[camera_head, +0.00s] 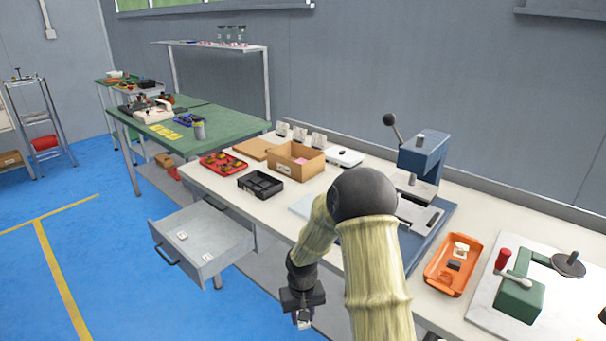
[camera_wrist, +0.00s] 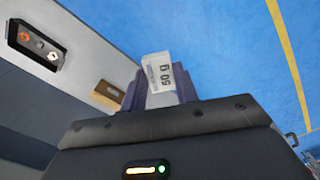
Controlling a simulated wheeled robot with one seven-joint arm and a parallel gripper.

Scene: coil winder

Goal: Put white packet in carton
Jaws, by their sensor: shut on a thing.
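The carton (camera_head: 283,169) is a brown open-topped box with a pale label on the long bench, with something pink inside. My gripper (camera_head: 303,312) points down in front of the bench, low over the blue floor, to the right of the open drawer and well apart from the carton. It is shut on a white packet (camera_wrist: 158,72), whose printed face shows between the fingers in the wrist view. Only a small pale bit of this packet (camera_head: 304,322) shows in the head view.
A black tray (camera_head: 260,196) and a red tray (camera_head: 223,174) stand left of the carton on the bench. A blue press (camera_head: 422,158), an orange tray (camera_head: 434,277) and a green winder (camera_head: 519,298) stand to the right. The open drawer juts out over the floor.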

